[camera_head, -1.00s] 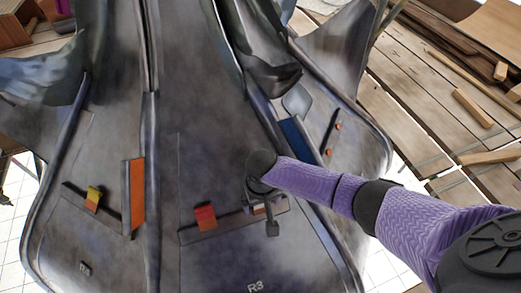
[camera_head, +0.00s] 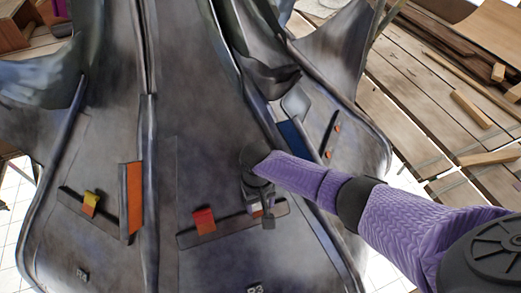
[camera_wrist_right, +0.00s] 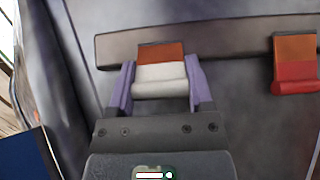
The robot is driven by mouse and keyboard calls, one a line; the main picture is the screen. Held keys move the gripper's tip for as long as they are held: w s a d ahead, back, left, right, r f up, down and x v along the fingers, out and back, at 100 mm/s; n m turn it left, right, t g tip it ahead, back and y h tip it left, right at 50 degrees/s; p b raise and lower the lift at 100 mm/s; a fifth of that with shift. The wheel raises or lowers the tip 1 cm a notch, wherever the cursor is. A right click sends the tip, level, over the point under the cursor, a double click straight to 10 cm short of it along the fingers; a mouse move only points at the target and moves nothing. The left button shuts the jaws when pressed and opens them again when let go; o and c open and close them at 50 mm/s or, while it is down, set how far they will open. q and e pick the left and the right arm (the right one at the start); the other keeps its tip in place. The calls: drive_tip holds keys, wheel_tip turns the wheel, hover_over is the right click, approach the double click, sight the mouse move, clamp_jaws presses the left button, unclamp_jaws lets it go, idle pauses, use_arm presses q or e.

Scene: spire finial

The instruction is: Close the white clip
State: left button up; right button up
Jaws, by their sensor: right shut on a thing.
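The white clip (camera_wrist_right: 160,80) sits on a dark strip on the grey panel, below an orange-brown piece, in the right wrist view. My right gripper (camera_wrist_right: 160,88) has its two purple fingers on either side of the clip, shut on it. In the head view the right gripper (camera_head: 262,208) is over the right part of the strip. It hides most of the white clip (camera_head: 255,207) there. My left gripper is in neither current view.
A red clip (camera_head: 204,221) is on the same strip, left of the gripper; it also shows in the wrist view (camera_wrist_right: 295,75). A yellow clip (camera_head: 91,199) and orange panel (camera_head: 133,198) are farther left. A blue panel (camera_head: 291,137) lies to the upper right.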

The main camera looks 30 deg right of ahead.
drive_tip(key=shift+w+d+f+g, duration=0.1)
drive_tip(key=shift+w+g, duration=0.1)
drive_tip(key=shift+g, duration=0.4)
use_arm(q)
drive_tip(key=shift+w+r, duration=0.5)
drive_tip(key=shift+w, duration=0.1)
use_arm(e)
drive_tip(key=o, duration=1.3)
drive_tip(key=shift+c, duration=0.2)
use_arm(q)
drive_tip(key=shift+d, duration=0.1)
